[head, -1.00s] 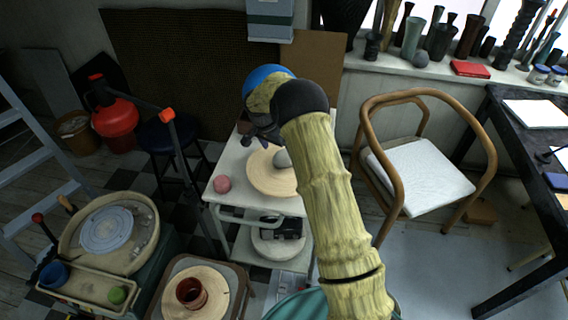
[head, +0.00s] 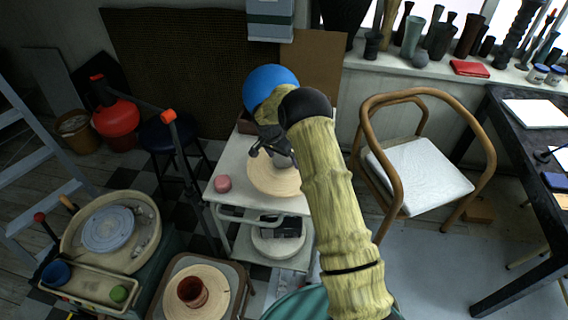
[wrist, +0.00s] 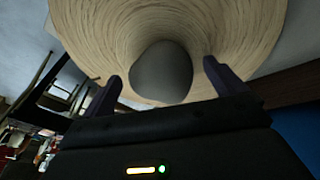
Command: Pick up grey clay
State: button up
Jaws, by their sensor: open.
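The grey clay (wrist: 162,72) is a smooth rounded lump on a round pale wooden board (wrist: 225,30), seen in the wrist view. My gripper (wrist: 160,80) is open, with one dark finger on each side of the clay and a gap to both. In the head view my gripper (head: 268,150) is over the round board (head: 272,182) on the white cart, and it covers most or all of the clay there. I cannot tell whether the fingers reach down far enough around the clay.
A pink lump (head: 222,183) sits on the cart (head: 236,160) left of the board. A blue ball-shaped thing (head: 270,82) is behind my arm. A wooden chair (head: 425,165) stands close on the right. A red pot (head: 191,292) and a pottery wheel (head: 108,230) are at lower left.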

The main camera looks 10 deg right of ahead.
jog(key=c, duration=1.8)
jog(key=shift+r, duration=0.1)
jog(key=shift+w+r, duration=0.1)
jog(key=shift+r, duration=0.4)
notch_tip(320, 180, up, 9)
jog(key=shift+r+b, duration=0.1)
jog(key=shift+b, duration=0.5)
